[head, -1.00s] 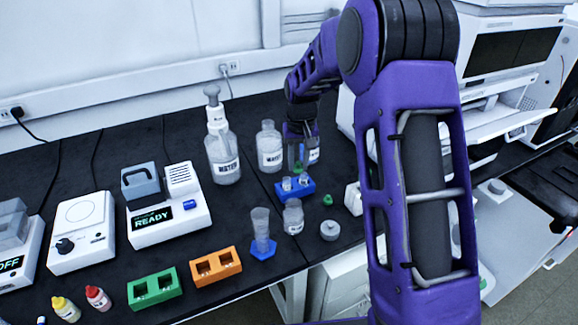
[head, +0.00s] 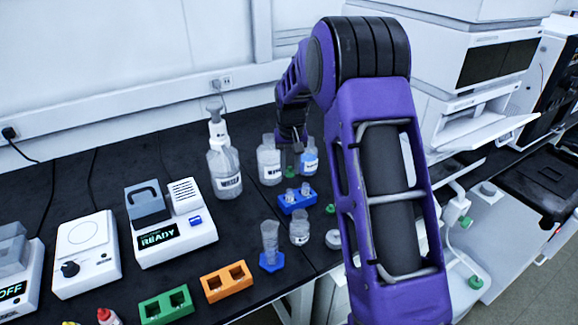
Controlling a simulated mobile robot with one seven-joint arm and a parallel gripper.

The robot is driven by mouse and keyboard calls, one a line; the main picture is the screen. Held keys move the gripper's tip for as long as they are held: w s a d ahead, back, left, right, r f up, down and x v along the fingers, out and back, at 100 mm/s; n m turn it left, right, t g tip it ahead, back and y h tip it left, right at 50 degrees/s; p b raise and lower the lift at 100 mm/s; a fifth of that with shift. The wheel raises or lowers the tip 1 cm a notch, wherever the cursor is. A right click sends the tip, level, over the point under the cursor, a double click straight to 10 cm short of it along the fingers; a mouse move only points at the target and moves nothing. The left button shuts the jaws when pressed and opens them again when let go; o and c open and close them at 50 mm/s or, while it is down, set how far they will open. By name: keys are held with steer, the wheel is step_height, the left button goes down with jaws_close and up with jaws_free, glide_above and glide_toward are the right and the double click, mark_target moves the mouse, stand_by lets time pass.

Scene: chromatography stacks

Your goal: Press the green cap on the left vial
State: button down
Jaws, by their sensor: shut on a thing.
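The blue rack (head: 297,205) stands on the black bench with two small clear vials in it. The left vial (head: 289,197) and the right vial (head: 305,189) show no green on top. My gripper (head: 290,165), small and partly blurred in the view, is shut on a green cap (head: 290,174). The cap shows just above the left vial in the picture; I cannot tell the exact gap or alignment. A second green cap (head: 331,208) lies on the bench right of the rack.
A white-labelled bottle (head: 269,162) and a blue-liquid bottle (head: 309,157) stand close to my gripper. A wash bottle (head: 224,168) is to the left. A clear bottle (head: 299,229) and a blue-based cylinder (head: 270,243) stand in front of the rack.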

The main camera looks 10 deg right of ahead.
mark_target(290, 190)
steer(key=shift+f+b, duration=1.55)
steer(key=shift+f, duration=1.2)
steer(key=shift+f, duration=0.15)
stand_by(0.4)
steer(key=c, duration=0.5)
jaws_free()
steer(key=o, duration=0.5)
steer(key=shift+c, duration=0.2)
